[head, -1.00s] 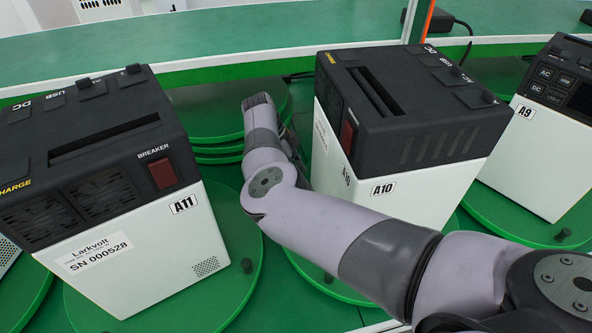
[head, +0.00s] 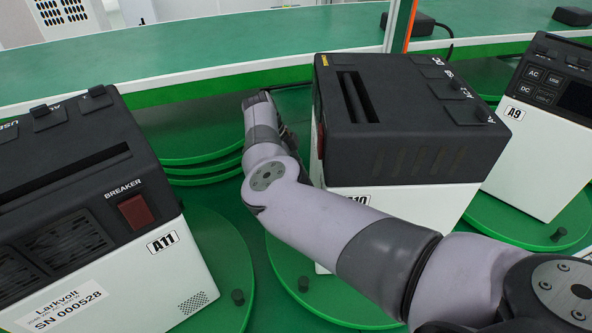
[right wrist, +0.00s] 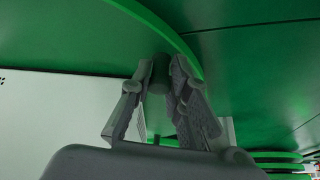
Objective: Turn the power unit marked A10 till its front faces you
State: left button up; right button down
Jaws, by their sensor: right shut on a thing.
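The power unit marked A10 (head: 410,155) stands on a green turntable (head: 345,296) in the middle of the head view. A side with slanted vent slots faces me, its A10 label partly hidden by my right arm. A red breaker switch shows edge-on at its left; the display front is out of sight. My right gripper (head: 287,140) is at the unit's left, its fingers mostly hidden there. In the right wrist view the right gripper (right wrist: 162,82) is shut on a dark peg (right wrist: 159,70) by the turntable's bright rim (right wrist: 165,27). My left gripper is not seen.
Unit A11 (head: 185,260) stands close on the left and unit A9 (head: 530,150) on the right, each on its own turntable. A green shelf (head: 230,55) runs behind.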

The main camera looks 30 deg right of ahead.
jog(key=c, duration=1.8)
grip_release()
jog(key=shift+a, duration=0.25)
jog(key=shift+c, duration=0.2)
jog(key=shift+o, duration=1.5)
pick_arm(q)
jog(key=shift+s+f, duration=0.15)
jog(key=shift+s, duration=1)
pick_arm(e)
jog(key=v, duration=1.2)
jog(key=shift+s, duration=0.1)
